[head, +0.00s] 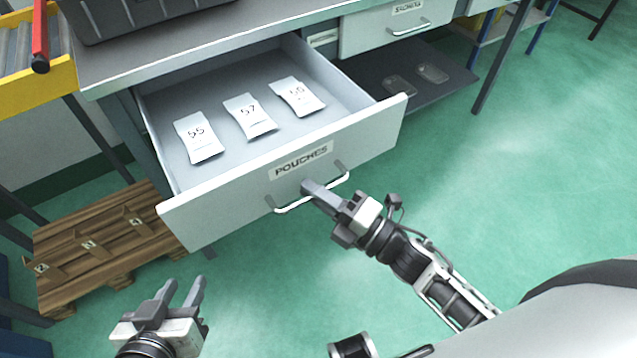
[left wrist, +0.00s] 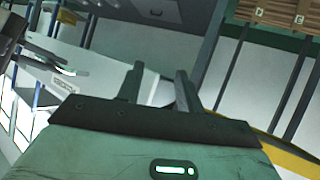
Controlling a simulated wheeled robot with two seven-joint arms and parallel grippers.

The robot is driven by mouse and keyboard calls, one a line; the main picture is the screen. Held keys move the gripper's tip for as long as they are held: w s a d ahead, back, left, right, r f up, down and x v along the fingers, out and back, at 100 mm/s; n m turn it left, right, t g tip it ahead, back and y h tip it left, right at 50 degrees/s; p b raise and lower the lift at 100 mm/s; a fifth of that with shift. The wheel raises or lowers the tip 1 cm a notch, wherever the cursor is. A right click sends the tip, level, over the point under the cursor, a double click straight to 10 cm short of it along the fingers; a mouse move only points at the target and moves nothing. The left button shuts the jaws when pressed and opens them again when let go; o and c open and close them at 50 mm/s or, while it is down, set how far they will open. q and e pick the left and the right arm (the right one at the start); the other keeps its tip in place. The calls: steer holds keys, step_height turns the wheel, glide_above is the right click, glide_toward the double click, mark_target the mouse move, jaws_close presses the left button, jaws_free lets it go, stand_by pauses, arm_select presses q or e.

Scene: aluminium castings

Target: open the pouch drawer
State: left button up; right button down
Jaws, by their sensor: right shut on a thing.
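The pouch drawer (head: 240,190), a pale grey drawer labelled POUCHES, is pulled out from under the workbench. Three white pouches marked 55 (head: 198,137), 57 (head: 249,117) and 55 (head: 298,97) lie in it. My right gripper (head: 316,191) is shut on the drawer's white bar handle (head: 295,205), near the middle of the bar. My left gripper (head: 182,293) is empty, its fingers apart, below and to the left of the drawer front. Its fingers also show in the left wrist view (left wrist: 156,88), with nothing between them.
A wooden pallet (head: 100,250) with numbered parts lies on the floor at left. A dark crate (head: 140,12) stands on the workbench (head: 200,45). Another handled drawer (head: 395,25) is shut at upper right, above a dark shelf (head: 400,75). Green floor at right is clear.

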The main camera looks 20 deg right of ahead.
steer(key=c, duration=1.5)
jaws_free()
steer(key=shift+c, duration=0.2)
arm_select(q)
steer(key=shift+r, duration=0.1)
arm_select(e)
steer(key=shift+o, duration=0.2)
arm_select(q)
steer(key=shift+f+b, duration=0.3)
steer(key=shift+b, duration=0.35)
arm_select(e)
steer(key=v, duration=1.6)
